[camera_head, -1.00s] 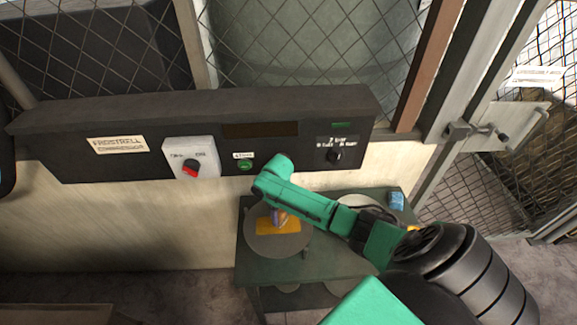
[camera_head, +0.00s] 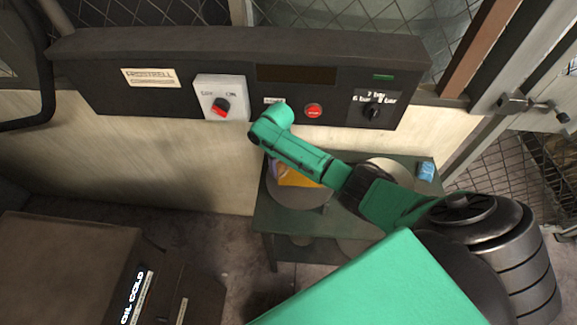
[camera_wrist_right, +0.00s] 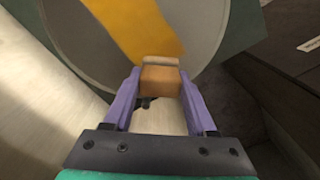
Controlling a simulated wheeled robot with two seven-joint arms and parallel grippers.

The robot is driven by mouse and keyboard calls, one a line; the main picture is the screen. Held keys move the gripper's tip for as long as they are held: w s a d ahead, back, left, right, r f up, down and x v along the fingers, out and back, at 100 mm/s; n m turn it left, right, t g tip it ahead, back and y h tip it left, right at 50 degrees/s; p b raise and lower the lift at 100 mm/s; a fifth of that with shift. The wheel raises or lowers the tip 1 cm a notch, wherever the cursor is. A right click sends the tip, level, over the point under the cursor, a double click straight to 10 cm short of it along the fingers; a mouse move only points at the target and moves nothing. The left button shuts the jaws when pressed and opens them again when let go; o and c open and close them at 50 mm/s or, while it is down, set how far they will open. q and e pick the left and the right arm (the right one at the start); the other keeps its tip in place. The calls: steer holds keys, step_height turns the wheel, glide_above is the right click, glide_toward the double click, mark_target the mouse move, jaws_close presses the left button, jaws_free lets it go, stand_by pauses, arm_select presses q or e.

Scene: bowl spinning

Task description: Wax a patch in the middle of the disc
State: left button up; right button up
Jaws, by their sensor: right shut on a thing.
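The grey disc (camera_head: 300,198) with a yellow band (camera_head: 300,178) lies on a green table, partly hidden by my right arm in the head view. The disc (camera_wrist_right: 75,35) also fills the upper part of the right wrist view, with its yellow band (camera_wrist_right: 140,22). My right gripper (camera_wrist_right: 160,82) has purple fingers shut on a tan wax block (camera_wrist_right: 160,78) with a pale end. In the wrist view the block overlaps the end of the band near the disc's rim. I cannot tell whether it touches the disc. My left gripper is out of view.
Behind the table is a dark panel with a red-knobbed off/on switch (camera_head: 221,106), a red button (camera_head: 313,110) and a black dial (camera_head: 372,110). A round pale plate (camera_head: 388,170) and a blue item (camera_head: 426,171) sit on the table's right. A brown box (camera_head: 65,265) stands lower left.

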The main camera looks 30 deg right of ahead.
steer(key=shift+w+a, duration=0.1)
steer(key=shift+a, duration=0.2)
step_height(320, 180, up, 4)
steer(key=p, duration=0.4)
steer(key=shift+d+f, duration=0.1)
steer(key=shift+f, duration=0.05)
steer(key=shift+r+b, duration=0.5)
steer(key=shift+r, duration=0.6)
steer(key=shift+w+r, duration=0.1)
steer(key=shift+r, duration=1.4)
